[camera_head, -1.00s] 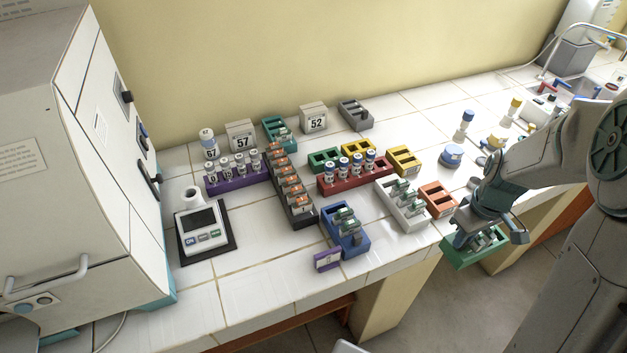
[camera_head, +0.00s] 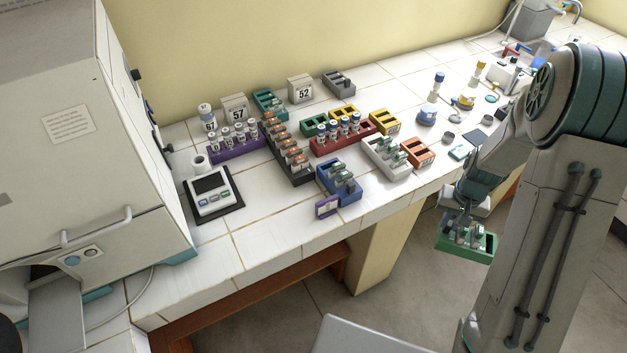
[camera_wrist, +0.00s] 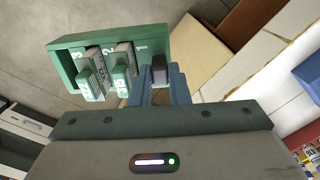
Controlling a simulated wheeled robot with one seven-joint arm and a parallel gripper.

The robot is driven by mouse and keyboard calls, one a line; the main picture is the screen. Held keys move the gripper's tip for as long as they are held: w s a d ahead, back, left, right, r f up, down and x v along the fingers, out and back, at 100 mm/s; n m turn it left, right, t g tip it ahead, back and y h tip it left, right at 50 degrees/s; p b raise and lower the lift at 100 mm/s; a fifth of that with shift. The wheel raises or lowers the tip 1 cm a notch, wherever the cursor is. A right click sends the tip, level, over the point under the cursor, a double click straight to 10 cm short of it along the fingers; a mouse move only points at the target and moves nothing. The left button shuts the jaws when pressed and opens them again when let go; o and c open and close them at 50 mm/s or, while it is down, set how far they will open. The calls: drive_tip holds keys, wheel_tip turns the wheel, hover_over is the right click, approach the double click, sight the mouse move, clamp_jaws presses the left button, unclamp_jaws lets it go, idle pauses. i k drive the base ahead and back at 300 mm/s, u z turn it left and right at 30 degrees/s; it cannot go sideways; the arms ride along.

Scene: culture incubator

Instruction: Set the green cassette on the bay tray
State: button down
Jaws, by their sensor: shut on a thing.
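The green cassette (camera_head: 470,255) is an open-topped rack with slots, holding a few green-and-grey pieces. It hangs in the air beyond the bench's front edge, above the floor. My gripper (camera_head: 463,207) is shut on it. In the wrist view, my gripper (camera_wrist: 160,78) grips the cassette (camera_wrist: 100,39) at one end, by the slot numbered 1. A flat grey plate (camera_head: 57,318) sticks out at the incubator's lower left; I cannot tell whether it is the bay tray.
The white incubator (camera_head: 90,130) stands at the left. The tiled bench (camera_head: 285,220) carries a blue rack (camera_head: 343,192), a white rack (camera_head: 388,165), an orange rack (camera_head: 418,153), a small purple block (camera_head: 327,207) and a device with a screen (camera_head: 212,190). Open floor (camera_head: 400,280) lies in front.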

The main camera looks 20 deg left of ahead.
sight(54, 316)
drive_tip(key=z, duration=0.05)
drive_tip(key=k, duration=0.15)
drive_tip(key=u, duration=3.65)
drive_tip(key=k, duration=0.3)
drive_tip(key=z, duration=0.2)
